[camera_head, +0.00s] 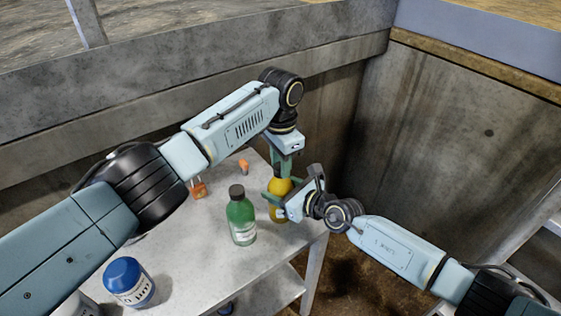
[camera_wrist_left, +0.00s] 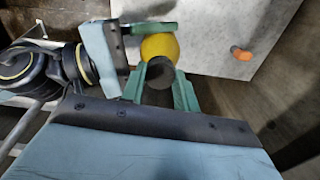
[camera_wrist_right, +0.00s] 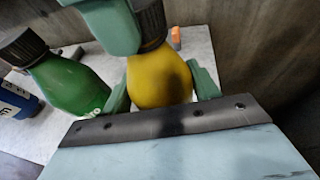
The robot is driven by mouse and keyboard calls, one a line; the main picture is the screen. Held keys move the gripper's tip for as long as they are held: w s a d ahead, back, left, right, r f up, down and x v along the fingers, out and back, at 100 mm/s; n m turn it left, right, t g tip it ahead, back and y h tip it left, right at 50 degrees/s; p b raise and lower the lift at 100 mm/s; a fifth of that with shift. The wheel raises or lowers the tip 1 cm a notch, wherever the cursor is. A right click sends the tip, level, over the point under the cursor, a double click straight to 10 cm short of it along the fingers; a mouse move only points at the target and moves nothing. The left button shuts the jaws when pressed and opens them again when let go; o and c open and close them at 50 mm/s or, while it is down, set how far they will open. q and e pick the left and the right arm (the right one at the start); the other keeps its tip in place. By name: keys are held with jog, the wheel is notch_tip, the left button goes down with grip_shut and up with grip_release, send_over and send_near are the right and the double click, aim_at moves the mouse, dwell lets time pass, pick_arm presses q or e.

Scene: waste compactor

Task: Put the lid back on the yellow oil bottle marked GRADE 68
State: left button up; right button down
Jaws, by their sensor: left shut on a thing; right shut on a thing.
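The yellow oil bottle (camera_head: 279,187) stands upright near the right edge of the grey table. It shows in the right wrist view (camera_wrist_right: 160,80) and left wrist view (camera_wrist_left: 160,47). My right gripper (camera_head: 279,200) is shut around its body. My left gripper (camera_head: 283,165) is above the bottle, shut on the dark lid (camera_wrist_left: 160,85). In the right wrist view the lid (camera_wrist_right: 151,24) is directly above the yellow shoulder, partly hidden by a green finger. I cannot tell whether lid and neck touch. The GRADE 68 marking is not readable.
A green bottle (camera_head: 240,217) with a dark cap stands close left of the yellow one. A blue-lidded container (camera_head: 128,282) is at the table's front left. Orange items (camera_head: 198,189) (camera_head: 244,167) lie toward the back. Concrete walls enclose the table (camera_head: 190,255).

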pick_arm(q)
jog(key=m, duration=0.8)
jog(key=shift+m, duration=0.4)
jog(key=o, duration=1.1)
jog(key=shift+r, duration=2.25)
jog(key=shift+c, duration=0.4)
